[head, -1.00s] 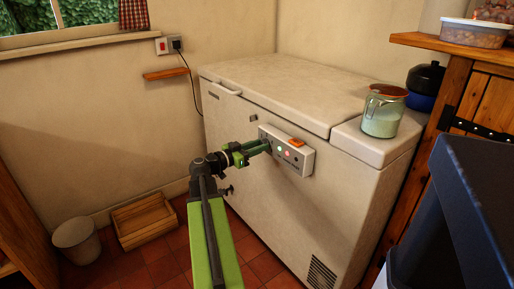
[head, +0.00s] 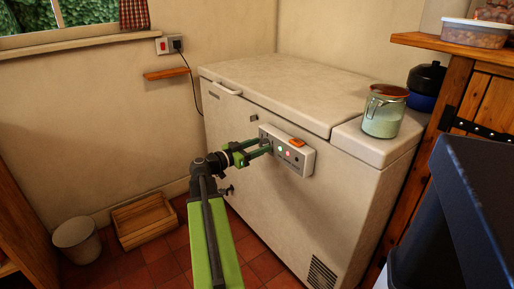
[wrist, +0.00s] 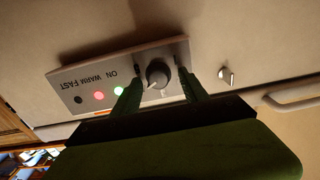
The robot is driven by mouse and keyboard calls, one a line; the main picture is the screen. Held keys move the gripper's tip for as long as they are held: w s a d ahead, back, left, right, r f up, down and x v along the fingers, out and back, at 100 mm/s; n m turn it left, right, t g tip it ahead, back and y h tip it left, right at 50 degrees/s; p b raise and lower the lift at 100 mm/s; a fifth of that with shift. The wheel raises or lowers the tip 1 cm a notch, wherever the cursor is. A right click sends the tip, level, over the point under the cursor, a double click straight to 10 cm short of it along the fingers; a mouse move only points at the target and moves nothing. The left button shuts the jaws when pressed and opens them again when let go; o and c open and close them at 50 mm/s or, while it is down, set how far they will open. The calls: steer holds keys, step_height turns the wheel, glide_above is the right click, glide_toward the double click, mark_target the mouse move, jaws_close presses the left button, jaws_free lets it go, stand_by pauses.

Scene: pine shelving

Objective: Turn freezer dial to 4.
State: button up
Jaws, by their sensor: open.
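The freezer dial (wrist: 158,73) is a dark grey round knob on the control panel (wrist: 80,78), seen upside down in the wrist view. A pale pointer line shows toward its lower left; I cannot read the scale numbers. My gripper (wrist: 161,76) is open, with one green finger on each side of the dial and gaps showing between. I cannot tell how deep the fingertips reach. In the head view my gripper (head: 270,146) is at the left end of the panel (head: 300,162) and hides the dial. The panel is on the front of the white chest freezer (head: 285,85).
Green and red lamps and a dark one sit beside the dial. A keylock (wrist: 226,75) and lid handle (wrist: 290,98) are nearby. A glass jar (head: 384,112) stands on the freezer. A crate (head: 144,222) and bin (head: 77,240) are on the floor.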

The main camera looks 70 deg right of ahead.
steer(key=v, duration=1.7)
steer(key=shift+a, duration=0.25)
steer(key=shift+f, duration=0.1)
steer(key=x, duration=1.7)
steer(key=shift+s+d+f, duration=0.1)
steer(key=shift+s+d, duration=0.05)
steer(key=shift+d, duration=0.1)
jaws_close()
